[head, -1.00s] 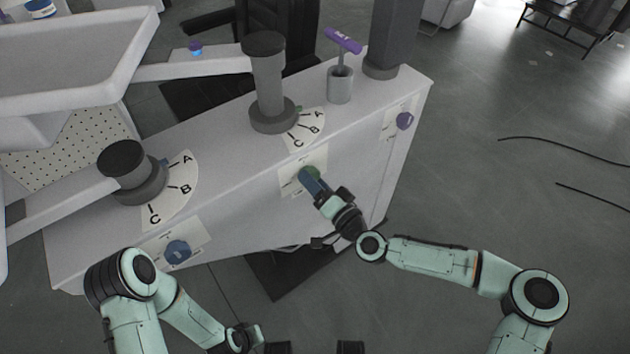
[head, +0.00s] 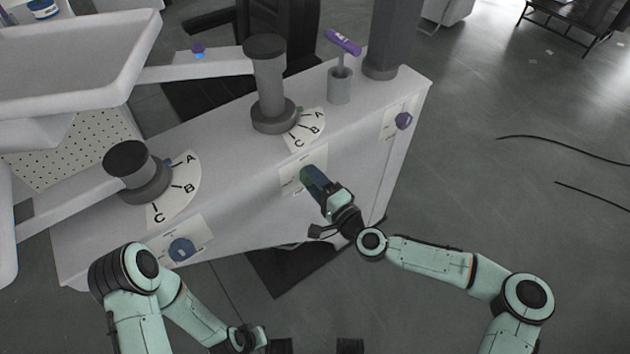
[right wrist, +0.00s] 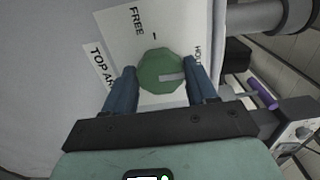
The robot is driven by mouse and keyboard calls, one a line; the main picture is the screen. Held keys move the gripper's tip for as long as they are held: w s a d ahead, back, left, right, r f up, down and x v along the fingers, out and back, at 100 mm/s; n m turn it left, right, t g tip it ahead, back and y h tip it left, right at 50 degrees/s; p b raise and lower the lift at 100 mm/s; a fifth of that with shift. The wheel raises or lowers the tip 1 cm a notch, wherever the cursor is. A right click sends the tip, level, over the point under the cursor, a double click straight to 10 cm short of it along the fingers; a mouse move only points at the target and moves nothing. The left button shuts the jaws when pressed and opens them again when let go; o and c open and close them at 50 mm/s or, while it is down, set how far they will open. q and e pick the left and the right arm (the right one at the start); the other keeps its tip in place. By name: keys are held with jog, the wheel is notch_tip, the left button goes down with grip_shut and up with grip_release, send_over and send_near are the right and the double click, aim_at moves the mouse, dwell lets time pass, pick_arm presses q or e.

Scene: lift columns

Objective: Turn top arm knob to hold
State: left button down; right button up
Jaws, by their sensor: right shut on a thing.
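The green top arm knob (right wrist: 162,72) sits on a white label plate (right wrist: 118,35) in the right wrist view. The plate reads FREE at the top and HOLD at the right, with TOP AR visible at the left. The knob's pale mark points right, towards the HOLD side. My right gripper (right wrist: 163,90) has one blue finger on each side of the knob and is shut on it. In the head view my right gripper (head: 309,175) covers most of the knob. My left gripper (head: 255,338) is low in the head view, away from the cabinet; its jaws are unclear.
The white cabinet (head: 235,185) carries a blue knob (head: 181,249) at the left and a purple knob (head: 403,121) at the right. Two dark-topped columns (head: 270,85) (head: 138,172) with A-B-C dials and a purple-handled tool (head: 342,42) stand on top.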

dwell(0.4)
jog(key=o, duration=1)
jog(key=shift+o, duration=0.2)
pick_arm(q)
jog(key=shift+g, duration=0.5)
jog(key=s+r+p, duration=0.1)
jog(key=s+d+r+p, duration=0.1)
jog(key=s, duration=0.1)
jog(key=shift+d+r, duration=0.15)
jog(key=shift+d, duration=0.05)
pick_arm(e)
jog(key=v, duration=1.3)
jog(key=shift+s, duration=0.25)
jog(key=shift+d, duration=0.1)
